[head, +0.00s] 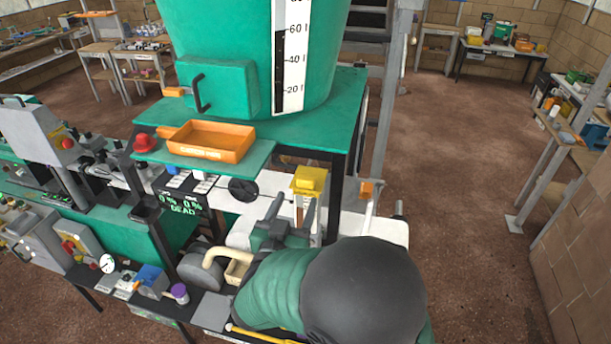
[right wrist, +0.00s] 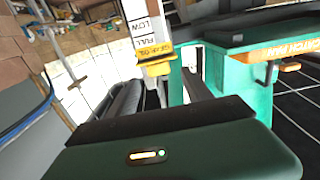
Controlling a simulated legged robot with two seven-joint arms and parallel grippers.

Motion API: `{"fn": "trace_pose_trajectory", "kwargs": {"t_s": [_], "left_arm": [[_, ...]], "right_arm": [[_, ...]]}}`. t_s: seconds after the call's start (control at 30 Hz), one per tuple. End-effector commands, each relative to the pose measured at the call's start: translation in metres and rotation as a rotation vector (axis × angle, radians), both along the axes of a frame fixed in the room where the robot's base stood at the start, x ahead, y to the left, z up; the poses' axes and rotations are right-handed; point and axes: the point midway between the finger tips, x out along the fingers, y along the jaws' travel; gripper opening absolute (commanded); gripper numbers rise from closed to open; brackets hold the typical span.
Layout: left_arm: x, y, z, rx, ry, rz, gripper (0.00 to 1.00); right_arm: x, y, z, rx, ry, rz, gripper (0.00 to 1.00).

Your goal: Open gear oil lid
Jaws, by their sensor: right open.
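The yellow gear oil lid (head: 310,180) sits on top of a narrow post-like container beside the green stand in the head view. In the right wrist view the lid (right wrist: 155,55) shows its gear oil lettering, next to a white gauge strip (right wrist: 143,25) marked LOW and FULL. The lid looks shut. My right gripper (head: 291,212) is open, with its two grey fingers pointing up toward the lid, just below and in front of it. In the right wrist view the lid lies beyond the gap between the fingers (right wrist: 165,88); no contact is visible. My left gripper is out of view.
An orange catch pan (head: 210,141) stands on the green shelf left of the lid. A green hopper (head: 250,50) rises behind it. A red knob (head: 144,143) and a black handwheel (head: 243,189) are nearby.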

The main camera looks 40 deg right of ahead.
Motion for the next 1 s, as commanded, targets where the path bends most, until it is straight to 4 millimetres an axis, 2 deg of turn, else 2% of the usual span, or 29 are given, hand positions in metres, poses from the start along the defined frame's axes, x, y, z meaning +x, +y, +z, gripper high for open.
{"fn": "trace_pose_trajectory", "kwargs": {"t_s": [0.13, 0.57, 1.0], "left_arm": [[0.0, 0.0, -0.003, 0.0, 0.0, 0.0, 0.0], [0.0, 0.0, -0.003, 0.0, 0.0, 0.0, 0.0], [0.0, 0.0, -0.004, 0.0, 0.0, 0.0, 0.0]], "right_arm": [[0.009, -0.011, 0.0, -0.001, -0.001, -0.001, 0.58], [0.013, -0.014, 0.001, -0.001, 0.0, 0.001, 0.58], [0.028, -0.033, 0.001, -0.001, 0.001, 0.0, 0.58]]}}
